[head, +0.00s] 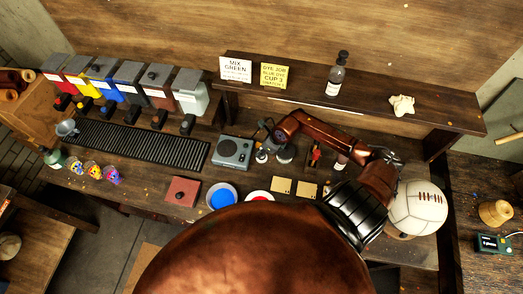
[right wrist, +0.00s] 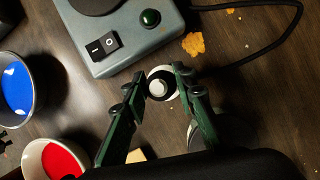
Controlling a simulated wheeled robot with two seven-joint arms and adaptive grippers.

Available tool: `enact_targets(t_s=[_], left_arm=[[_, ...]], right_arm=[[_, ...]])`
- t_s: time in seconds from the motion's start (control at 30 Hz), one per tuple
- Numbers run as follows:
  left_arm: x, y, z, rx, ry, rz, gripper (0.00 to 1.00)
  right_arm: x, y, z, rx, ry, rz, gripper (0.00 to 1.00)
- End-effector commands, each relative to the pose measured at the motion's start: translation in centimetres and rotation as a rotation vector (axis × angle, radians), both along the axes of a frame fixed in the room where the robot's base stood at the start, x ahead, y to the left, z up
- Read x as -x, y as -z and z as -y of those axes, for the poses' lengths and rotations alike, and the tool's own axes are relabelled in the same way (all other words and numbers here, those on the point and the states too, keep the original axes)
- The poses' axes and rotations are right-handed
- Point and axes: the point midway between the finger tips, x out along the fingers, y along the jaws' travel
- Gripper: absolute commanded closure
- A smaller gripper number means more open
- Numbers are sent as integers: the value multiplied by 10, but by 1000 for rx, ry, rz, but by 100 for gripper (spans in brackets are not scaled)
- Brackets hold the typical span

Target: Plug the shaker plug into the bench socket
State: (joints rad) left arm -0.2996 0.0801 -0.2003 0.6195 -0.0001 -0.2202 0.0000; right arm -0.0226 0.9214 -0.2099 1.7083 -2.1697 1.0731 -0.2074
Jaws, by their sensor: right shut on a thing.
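The shaker (head: 233,152) is a grey box with a dark round top on the bench (head: 330,225). In the right wrist view the shaker (right wrist: 125,42) shows a black rocker switch and a green knob. Its black cord (right wrist: 297,28) loops right and back to my right gripper (right wrist: 162,85). That gripper is shut on the shaker plug (right wrist: 158,86), a small pale round piece between the fingertips, just off the shaker's corner. In the head view my right gripper (head: 264,138) is small and dark there. I cannot make out the bench socket or whether the plug touches it. My left gripper is out of view.
A black ribbed mat (head: 145,145) lies left. A raised shelf (head: 375,95) with a bottle (head: 335,77) runs behind. A white ball (head: 417,208) sits right, close to my forearm.

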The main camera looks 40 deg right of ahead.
Motion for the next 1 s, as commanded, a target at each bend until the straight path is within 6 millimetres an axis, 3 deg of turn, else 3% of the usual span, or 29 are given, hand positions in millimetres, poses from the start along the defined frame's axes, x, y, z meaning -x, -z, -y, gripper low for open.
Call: enact_targets(t_s=[1.0], left_arm=[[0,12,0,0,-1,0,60]], right_arm=[[0,14,0,0,0,1,96]])
